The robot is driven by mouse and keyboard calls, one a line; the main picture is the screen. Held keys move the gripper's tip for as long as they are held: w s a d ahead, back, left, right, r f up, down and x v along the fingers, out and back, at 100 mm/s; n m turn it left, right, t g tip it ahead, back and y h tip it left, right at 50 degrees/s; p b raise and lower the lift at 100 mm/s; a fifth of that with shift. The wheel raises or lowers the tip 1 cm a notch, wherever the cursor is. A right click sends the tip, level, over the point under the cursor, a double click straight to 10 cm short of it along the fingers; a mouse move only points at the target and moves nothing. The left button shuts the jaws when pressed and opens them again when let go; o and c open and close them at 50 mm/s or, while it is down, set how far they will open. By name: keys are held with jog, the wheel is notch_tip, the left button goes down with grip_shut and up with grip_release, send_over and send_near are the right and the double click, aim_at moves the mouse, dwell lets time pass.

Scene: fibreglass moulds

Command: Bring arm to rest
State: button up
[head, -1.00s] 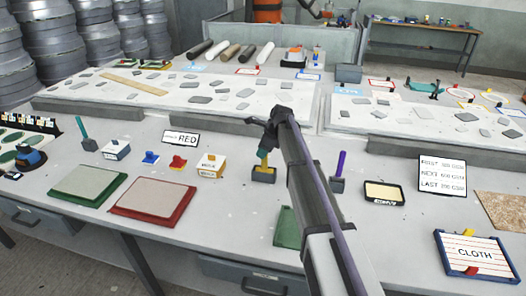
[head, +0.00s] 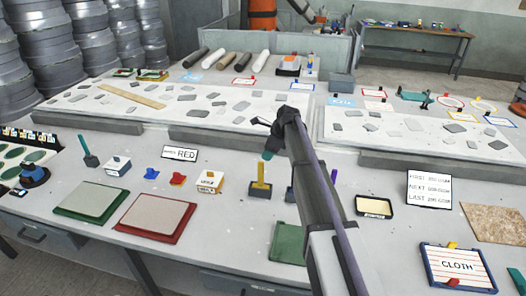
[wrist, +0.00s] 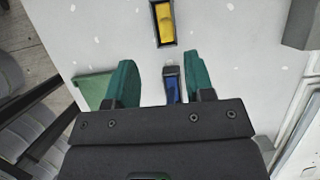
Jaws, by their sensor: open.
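My gripper (head: 268,153) is at the end of my raised arm, above the middle of the workbench (head: 225,225). In the wrist view its two green fingers (wrist: 160,82) stand apart with nothing held between them. A blue-handled tool in a dark holder (wrist: 172,88) shows beyond and between the fingers, apart from them. A yellow-handled tool (head: 260,188) stands upright in its holder just below the gripper in the head view. It also shows at the top of the wrist view (wrist: 163,22).
A green tray (head: 288,243) lies beside my arm, which hides part of the bench. A red-edged board (head: 122,226) and a green-edged board (head: 62,207) lie to the left. A black-rimmed tray (head: 374,214) and a CLOTH box (head: 427,276) are to the right.

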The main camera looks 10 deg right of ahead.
jog(key=shift+d+r, duration=0.1)
jog(key=shift+r, duration=0.2)
jog(key=s+a+f+n+g+h, duration=0.1)
jog(key=s+n+h, duration=0.1)
jog(key=s+n, duration=0.9)
jog(key=s+a+f+n+h, duration=0.1)
jog(key=s+n, duration=1)
jog(key=s, duration=1.4)
jog(key=shift+a+n+g+h+b, duration=0.4)
jog(key=shift+a+h, duration=0.2)
jog(key=shift+a, duration=0.05)
